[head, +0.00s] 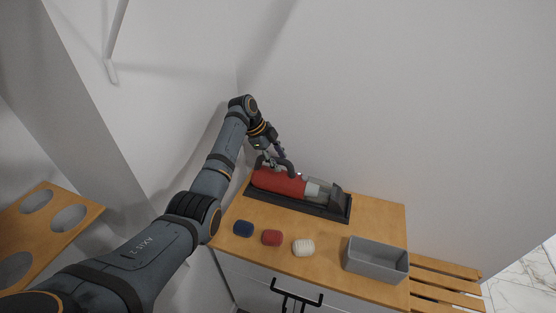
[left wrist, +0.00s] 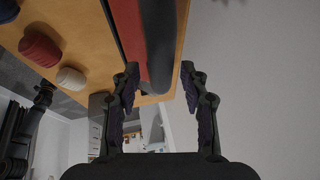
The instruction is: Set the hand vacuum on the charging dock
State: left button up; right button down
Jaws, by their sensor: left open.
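The hand vacuum (head: 278,182) has a red body, a pale grey section, a dark nozzle and a dark handle. It lies lengthwise in a long black tray-like dock (head: 300,208) at the back of the wooden top. In the left wrist view, the vacuum's red body (left wrist: 130,30) and dark handle (left wrist: 158,40) show close up. My left gripper (head: 270,161) is at the handle end, just above the vacuum. Its open fingers (left wrist: 160,78) stand on either side of the handle's end, with gaps visible. I cannot make out my right gripper in either view.
A blue item (head: 243,229), a red item (head: 271,238) and a white ribbed item (head: 303,247) lie in front of the dock. A grey open bin (head: 375,268) stands at the right. White walls rise close behind and left. A slatted wooden surface (head: 445,285) adjoins at right.

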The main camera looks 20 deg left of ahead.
pick_arm(q)
jog(key=b+v, duration=0.1)
jog(key=v, duration=0.6)
jog(key=shift+b, duration=0.4)
